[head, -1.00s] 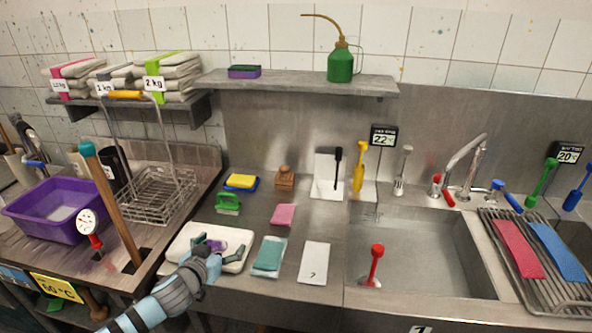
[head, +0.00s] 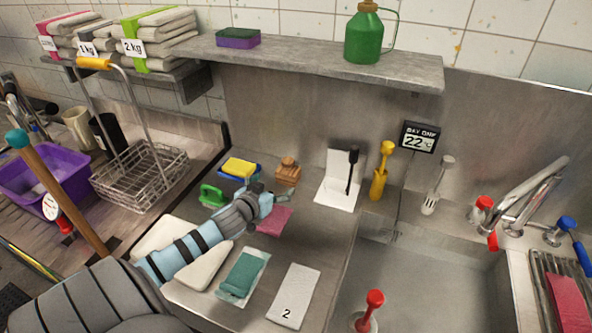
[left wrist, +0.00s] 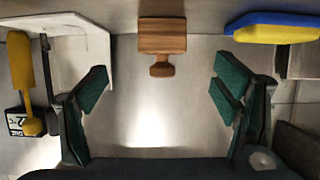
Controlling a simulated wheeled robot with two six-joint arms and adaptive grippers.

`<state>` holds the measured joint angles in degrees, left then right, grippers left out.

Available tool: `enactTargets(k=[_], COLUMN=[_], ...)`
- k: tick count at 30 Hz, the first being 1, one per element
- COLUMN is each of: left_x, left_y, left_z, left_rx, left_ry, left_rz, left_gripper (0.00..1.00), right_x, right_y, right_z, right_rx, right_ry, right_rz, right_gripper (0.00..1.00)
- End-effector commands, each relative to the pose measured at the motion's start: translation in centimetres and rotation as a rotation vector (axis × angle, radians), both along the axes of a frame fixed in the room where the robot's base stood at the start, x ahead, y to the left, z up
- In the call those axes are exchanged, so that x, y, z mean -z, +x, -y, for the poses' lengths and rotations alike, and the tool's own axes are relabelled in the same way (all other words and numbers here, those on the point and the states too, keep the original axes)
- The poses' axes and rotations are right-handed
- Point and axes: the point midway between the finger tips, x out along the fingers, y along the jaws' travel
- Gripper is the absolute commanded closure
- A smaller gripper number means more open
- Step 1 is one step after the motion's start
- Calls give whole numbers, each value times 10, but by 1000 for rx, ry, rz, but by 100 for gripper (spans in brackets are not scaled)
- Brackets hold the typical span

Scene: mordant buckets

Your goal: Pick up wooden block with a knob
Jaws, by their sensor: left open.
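The wooden block with a knob (head: 287,175) stands on the steel counter, close to the back wall. It also shows at the top middle of the left wrist view (left wrist: 162,38), with its knob toward me. My left gripper (head: 274,191) is in front of the block in the head view, near the pink cloth. In the left wrist view the open fingers (left wrist: 160,85) spread to either side of the knob's line. The block lies beyond the fingertips, and nothing is between them. My right gripper is not in view.
A yellow and blue sponge (head: 241,169) lies left of the block, with a green brush (head: 212,196) in front. A white panel with a black tool (head: 341,182) is to the right. The pink cloth (head: 274,221) lies partly behind my gripper. A shelf (head: 300,62) overhangs behind.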

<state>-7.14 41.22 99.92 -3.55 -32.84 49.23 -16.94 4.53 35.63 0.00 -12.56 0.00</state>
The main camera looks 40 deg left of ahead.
Motion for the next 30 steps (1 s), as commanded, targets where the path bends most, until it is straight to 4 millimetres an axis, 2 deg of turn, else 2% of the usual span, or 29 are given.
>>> enactTargets(k=[3,6,11,18,25,26,30], left_x=[17,24,28,40,39,39,38], left_y=[29,47,62,103,107,107,107], left_z=[-11,-16,-20,-31,-33,-33,-33], left_rx=[-7,-5,-2,0,3,3,3], left_ry=[-5,-3,-1,-3,1,1,1], left_rz=[3,1,1,1,0,0,0], left_gripper=[18,18,18,18,18,20,42], right_x=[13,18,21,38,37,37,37], right_y=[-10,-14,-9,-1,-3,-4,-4], right_z=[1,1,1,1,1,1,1], right_rx=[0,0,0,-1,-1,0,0], right_ry=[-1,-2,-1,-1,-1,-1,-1], right_rz=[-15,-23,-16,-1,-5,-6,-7], right_gripper=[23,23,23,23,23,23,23])
